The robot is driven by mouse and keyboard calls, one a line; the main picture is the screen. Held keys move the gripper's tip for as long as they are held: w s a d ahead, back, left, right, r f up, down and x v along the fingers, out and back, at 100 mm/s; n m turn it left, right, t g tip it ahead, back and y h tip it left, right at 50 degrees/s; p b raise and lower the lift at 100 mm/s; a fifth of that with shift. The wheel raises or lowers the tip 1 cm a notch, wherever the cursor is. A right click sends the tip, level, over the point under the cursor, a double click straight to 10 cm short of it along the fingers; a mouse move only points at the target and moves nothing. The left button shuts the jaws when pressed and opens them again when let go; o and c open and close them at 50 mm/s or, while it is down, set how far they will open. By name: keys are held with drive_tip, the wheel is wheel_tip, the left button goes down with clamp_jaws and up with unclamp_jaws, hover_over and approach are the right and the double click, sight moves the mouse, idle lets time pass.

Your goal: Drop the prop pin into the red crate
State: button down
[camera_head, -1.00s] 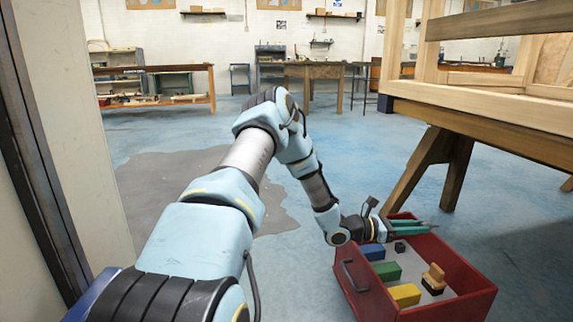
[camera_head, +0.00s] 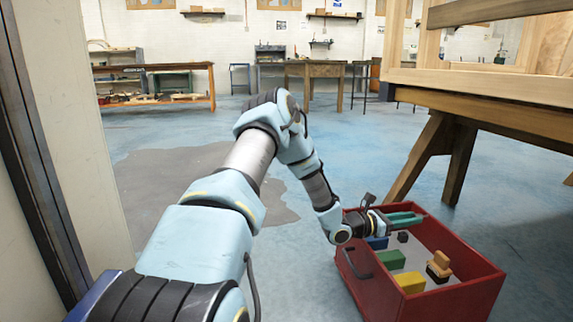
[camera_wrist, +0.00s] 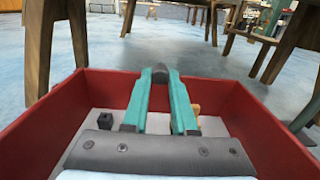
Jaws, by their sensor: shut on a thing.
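The red crate (camera_head: 466,292) stands on the floor at the lower right of the head view. Its red wall (camera_wrist: 268,128) also shows in the wrist view. My gripper (camera_head: 416,217) is over the crate's far left part, its teal fingers level with or just above the rim.
In the crate lie a blue block (camera_head: 377,243), a green block (camera_head: 391,260), a yellow block (camera_head: 410,282), a small black cube (camera_head: 403,237) and an orange-brown piece (camera_head: 439,265). A wooden workbench (camera_head: 500,110) stands close behind on the right. Open floor lies left of the crate.

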drive_tip(key=c, duration=0.6)
unclamp_jaws()
drive_tip(key=shift+s+a+p, duration=0.35)
drive_tip(key=shift+a+p, duration=0.45)
drive_tip(key=shift+a, duration=1)
drive_tip(key=shift+s+a+p, duration=0.35)
drive_tip(key=shift+a+p, duration=0.5)
drive_tip(key=shift+a, duration=0.9)
drive_tip(key=shift+s+a+p, duration=0.35)
drive_tip(key=shift+a+p, duration=0.45)
drive_tip(key=shift+a, duration=1)
